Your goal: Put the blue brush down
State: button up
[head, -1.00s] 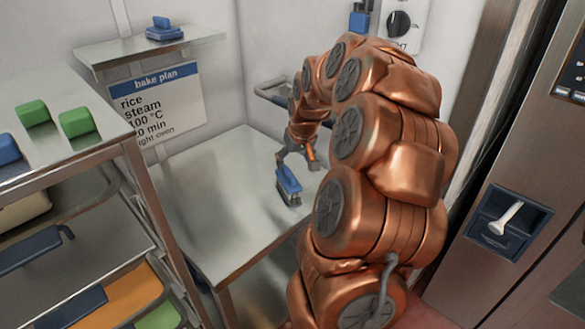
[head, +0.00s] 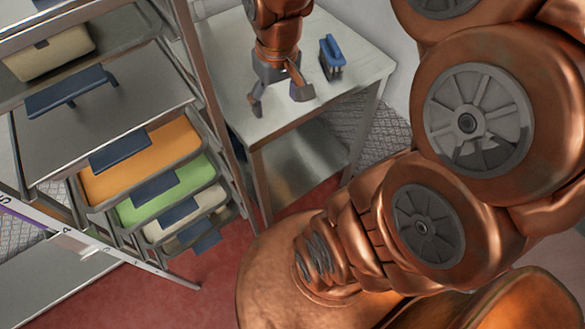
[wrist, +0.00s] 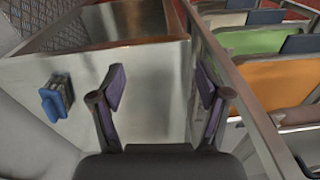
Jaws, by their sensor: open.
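The blue brush (head: 332,57) stands on the steel table (head: 350,75), with its blue handle up and its bristle side down. In the wrist view the brush (wrist: 54,100) is on the left, apart from the fingers. My gripper (head: 279,103) is open and empty, left of the brush in the head view and above the table's front part. In the wrist view my gripper (wrist: 163,95) shows its two fingers spread wide with only the steel tabletop between and beyond them.
A rack with trays of orange (head: 145,163) and green (head: 165,190) contents stands left of the table, close to my gripper. The tabletop around the brush is clear. The red floor (head: 215,275) is open in front.

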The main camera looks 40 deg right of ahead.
jog(key=s+a+f+g, duration=0.1)
jog(key=s+a, duration=0.2)
jog(key=s, duration=0.4)
jog(key=s+a+n+g, duration=0.1)
jog(key=s+a, duration=0.3)
jog(key=s, duration=0.3)
jog(key=shift+s+f+g, duration=0.25)
jog(key=shift+f+g, duration=0.05)
jog(key=shift+f, duration=0.1)
